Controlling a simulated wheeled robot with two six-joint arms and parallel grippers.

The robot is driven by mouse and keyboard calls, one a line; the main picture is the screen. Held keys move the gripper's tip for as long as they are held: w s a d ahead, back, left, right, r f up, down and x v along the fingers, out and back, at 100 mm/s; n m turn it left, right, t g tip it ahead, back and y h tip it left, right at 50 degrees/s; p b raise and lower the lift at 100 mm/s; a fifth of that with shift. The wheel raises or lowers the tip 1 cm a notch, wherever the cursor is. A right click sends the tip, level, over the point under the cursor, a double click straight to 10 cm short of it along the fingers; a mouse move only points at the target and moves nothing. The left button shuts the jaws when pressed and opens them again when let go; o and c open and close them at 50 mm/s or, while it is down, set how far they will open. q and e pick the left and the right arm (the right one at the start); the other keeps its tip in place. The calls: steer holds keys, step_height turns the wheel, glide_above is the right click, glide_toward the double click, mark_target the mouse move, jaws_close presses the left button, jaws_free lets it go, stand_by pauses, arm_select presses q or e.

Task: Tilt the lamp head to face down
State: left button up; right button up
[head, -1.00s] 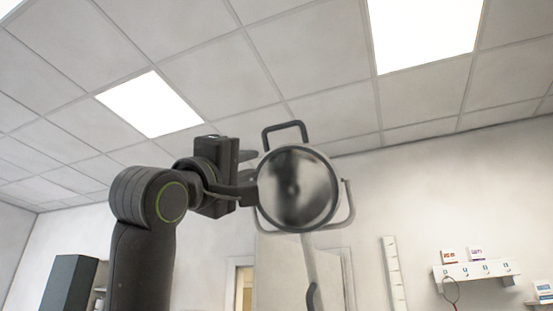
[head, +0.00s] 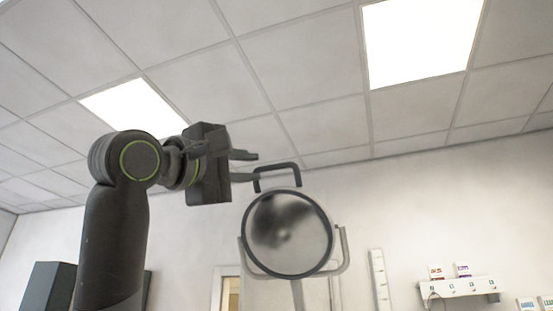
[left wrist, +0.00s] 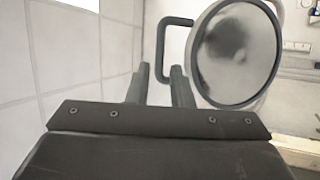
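The lamp head (head: 288,234) is a round, glossy disc in a dark rim, held in a pale yoke on a pole. Its face points largely towards the head camera. A dark U-shaped handle (head: 278,167) stands up from its top. My left gripper (head: 250,167) is open, its two fingers apart, just left of the handle. In the left wrist view, the handle (left wrist: 163,45) lines up with the gap between the fingertips (left wrist: 160,76), and the lamp face (left wrist: 236,53) is to the right. Contact with the handle cannot be told. My right gripper is not in view.
A wall shelf (head: 460,288) with small boxes is at the lower right, beside a pale vertical wall strip (head: 380,280). A dark cabinet (head: 48,288) stands at the lower left. Space around the lamp's right side is clear up to the wall.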

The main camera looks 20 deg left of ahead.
mark_target(269, 168)
arm_select(q)
steer(key=p+x, duration=0.5)
steer(key=x, duration=0.3)
steer(key=shift+w+r, duration=0.1)
steer(key=shift+w, duration=0.15)
steer(key=shift+c, duration=0.4)
jaws_close()
